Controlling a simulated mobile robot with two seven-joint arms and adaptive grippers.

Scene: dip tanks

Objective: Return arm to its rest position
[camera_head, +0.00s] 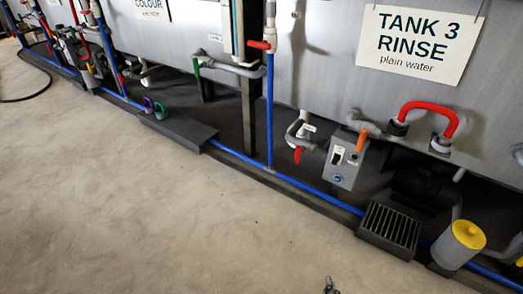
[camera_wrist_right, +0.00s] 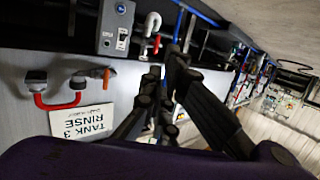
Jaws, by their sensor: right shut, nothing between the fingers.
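My right gripper (camera_head: 330,287) shows only as a small dark tip at the bottom edge of the head view. In the right wrist view its dark fingers (camera_wrist_right: 165,75) reach up from the bottom, close together and shut, with nothing held between them. They hang in the air in front of the tank row, apart from it. My left gripper is not in the head view.
A grey tank with a "TANK 3 RINSE" sign (camera_head: 419,45) stands at the back right. A switch box (camera_head: 345,158), a floor grate (camera_head: 391,228), a yellow-topped canister (camera_head: 458,244) and blue pipes line its foot. The concrete floor (camera_head: 150,220) is clear.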

